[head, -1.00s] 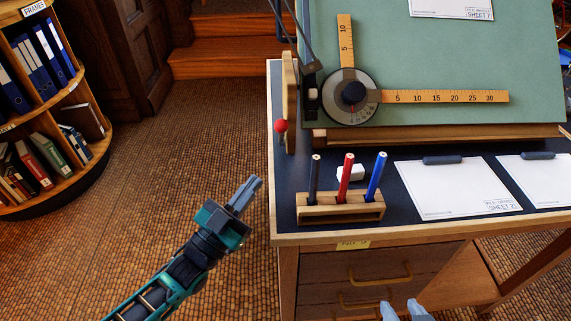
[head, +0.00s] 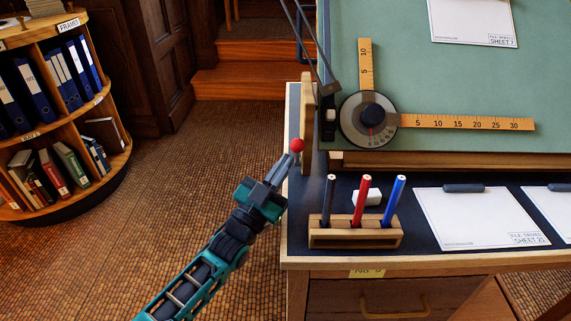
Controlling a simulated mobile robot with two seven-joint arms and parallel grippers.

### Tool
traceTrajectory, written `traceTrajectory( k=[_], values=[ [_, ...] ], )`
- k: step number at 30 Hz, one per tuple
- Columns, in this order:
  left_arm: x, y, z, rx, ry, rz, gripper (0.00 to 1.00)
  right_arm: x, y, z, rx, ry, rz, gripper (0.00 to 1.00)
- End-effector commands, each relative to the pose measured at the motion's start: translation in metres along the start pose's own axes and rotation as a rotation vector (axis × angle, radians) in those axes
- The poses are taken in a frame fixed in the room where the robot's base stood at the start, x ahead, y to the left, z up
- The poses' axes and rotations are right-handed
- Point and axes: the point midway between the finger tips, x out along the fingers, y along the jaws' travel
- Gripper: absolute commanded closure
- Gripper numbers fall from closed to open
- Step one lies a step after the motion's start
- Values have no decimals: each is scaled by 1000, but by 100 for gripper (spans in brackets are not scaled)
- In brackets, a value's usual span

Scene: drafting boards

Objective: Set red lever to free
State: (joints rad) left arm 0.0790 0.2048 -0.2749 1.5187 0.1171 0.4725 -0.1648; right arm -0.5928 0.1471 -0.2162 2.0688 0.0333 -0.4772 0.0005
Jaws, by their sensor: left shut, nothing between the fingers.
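The red lever's round knob (head: 297,145) sits at the left side of the drafting board, beside an upright wooden side piece (head: 308,125). My left gripper (head: 288,162) is shut and empty. In the picture its fingertips lie just below and left of the red knob; I cannot tell whether they touch it. The lever's arm is mostly hidden, and no marking for its settings can be read. My right gripper is not in view.
A wooden pen holder (head: 356,238) with three pencils stands on the desk, near a white eraser (head: 366,197). A drafting head (head: 369,119) with two rulers lies on the green board (head: 450,80). A curved bookshelf (head: 75,195) stands left; floor between is clear.

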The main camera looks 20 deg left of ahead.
Motion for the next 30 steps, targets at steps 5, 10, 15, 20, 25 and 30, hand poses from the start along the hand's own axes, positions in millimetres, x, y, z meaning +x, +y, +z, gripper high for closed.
traceTrajectory(
  k=[5, 10, 15, 20, 25, 30],
  values=[
    [11, 0, 0, 0, 0, 0, 100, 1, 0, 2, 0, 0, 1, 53],
    [12, 0, 0, 0, -1, 0, 100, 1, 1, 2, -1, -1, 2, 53],
    [12, 0, 0, 0, -1, 0, 100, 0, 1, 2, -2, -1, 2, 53],
    [16, -3, -5, -14, -25, 1, 100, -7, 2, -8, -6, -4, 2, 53],
    [24, -7, -11, -51, -90, 1, 100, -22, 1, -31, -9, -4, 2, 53],
    [31, -11, -13, -93, -160, 0, 100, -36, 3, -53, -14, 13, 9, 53]
  ],
)
